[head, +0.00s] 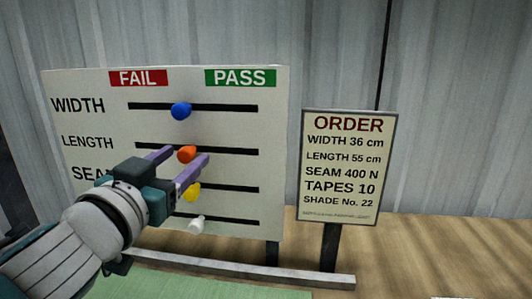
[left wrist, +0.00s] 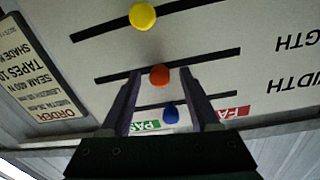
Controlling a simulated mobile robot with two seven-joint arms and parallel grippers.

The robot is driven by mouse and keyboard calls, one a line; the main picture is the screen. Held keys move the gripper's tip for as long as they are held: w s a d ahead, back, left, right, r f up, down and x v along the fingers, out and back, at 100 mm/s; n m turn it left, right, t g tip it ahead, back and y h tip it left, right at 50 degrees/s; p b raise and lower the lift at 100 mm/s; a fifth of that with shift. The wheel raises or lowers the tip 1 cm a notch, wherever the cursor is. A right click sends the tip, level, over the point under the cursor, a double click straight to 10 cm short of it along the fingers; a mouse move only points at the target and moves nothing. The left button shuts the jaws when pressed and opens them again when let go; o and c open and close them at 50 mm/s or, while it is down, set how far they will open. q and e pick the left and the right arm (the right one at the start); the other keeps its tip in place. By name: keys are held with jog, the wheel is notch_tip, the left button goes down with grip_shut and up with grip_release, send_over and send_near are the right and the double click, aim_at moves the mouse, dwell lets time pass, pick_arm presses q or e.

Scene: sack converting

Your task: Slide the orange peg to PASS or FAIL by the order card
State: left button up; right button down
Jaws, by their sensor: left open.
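The white board (head: 270,130) has a red FAIL label (head: 139,78) at left and a green PASS label (head: 240,78) at right. The orange peg (head: 186,154) sits near the middle of the LENGTH slot. My left gripper (head: 189,153) is open, its purple fingers on either side of the orange peg, with gaps visible in the left wrist view, where the peg (left wrist: 159,75) lies between the fingertips. The order card (head: 340,165) reads width 36 cm, length 55 cm, seam 400 N, tapes 10, shade No. 22. My right gripper is not in view.
The blue peg (head: 181,111) is in the WIDTH slot above. The yellow peg (head: 192,192) and white peg (head: 197,225) are in the slots below; the lowest label is hidden by my arm. A pale rail (head: 300,275) runs below the board, beside a green surface (head: 210,285).

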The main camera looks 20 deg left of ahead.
pick_arm(q)
jog(key=shift+w, duration=0.15)
jog(key=shift+c, duration=0.3)
grip_shut()
dwell(1.1)
